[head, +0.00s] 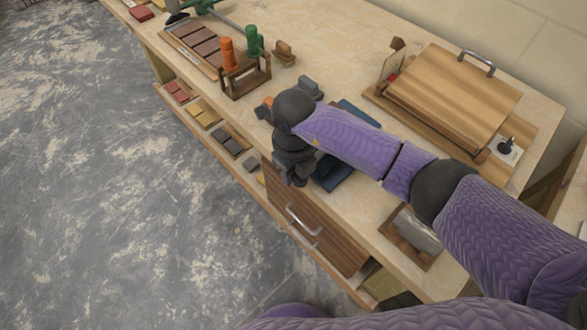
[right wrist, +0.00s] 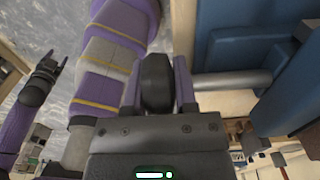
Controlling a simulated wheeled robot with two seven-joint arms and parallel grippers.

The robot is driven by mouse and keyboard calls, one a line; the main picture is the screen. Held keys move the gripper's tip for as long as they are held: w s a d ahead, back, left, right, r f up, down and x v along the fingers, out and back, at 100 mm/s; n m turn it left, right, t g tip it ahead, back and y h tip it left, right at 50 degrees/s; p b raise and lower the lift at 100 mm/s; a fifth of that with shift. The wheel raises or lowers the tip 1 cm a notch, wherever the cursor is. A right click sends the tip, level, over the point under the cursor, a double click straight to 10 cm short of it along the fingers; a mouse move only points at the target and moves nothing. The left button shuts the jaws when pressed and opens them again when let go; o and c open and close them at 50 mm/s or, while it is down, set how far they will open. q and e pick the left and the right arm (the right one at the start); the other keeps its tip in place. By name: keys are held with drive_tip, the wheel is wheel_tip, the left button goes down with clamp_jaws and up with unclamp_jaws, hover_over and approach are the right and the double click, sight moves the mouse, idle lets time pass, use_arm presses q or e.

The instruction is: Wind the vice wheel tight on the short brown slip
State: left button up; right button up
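The blue vice (head: 332,178) sits at the front edge of the bench, partly behind my right forearm. In the right wrist view its blue body (right wrist: 230,47) fills the upper right, with a steel screw rod (right wrist: 238,81) running left. My right gripper (head: 292,178) points down in front of the vice. In the right wrist view its fingers (right wrist: 158,88) close on both sides of the dark vice wheel (right wrist: 157,82), seen edge-on. I cannot make out the short brown slip in the jaws. My left gripper (right wrist: 48,70) shows small at the wrist view's left; its opening is unclear.
A rack with orange and green handles (head: 246,76) and a brown tray (head: 197,46) stand left on the bench (head: 330,52). Colored slips (head: 201,110) lie on the lower shelf. A wooden board with a handle (head: 450,90) is at the right. A drawer unit (head: 310,228) is below.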

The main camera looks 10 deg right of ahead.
clamp_jaws()
drive_tip(key=shift+r+t+y+p, duration=0.1)
drive_tip(key=shift+t+y+p, duration=0.3)
drive_tip(key=shift+t, duration=0.2)
drive_tip(key=shift+t+y, duration=0.4)
drive_tip(key=shift+t, duration=0.1)
drive_tip(key=shift+t+y, duration=0.7)
drive_tip(key=shift+t, duration=0.2)
drive_tip(key=shift+t+y+b, duration=0.4)
drive_tip(key=shift+t+b, duration=0.25)
drive_tip(key=shift+t, duration=0.05)
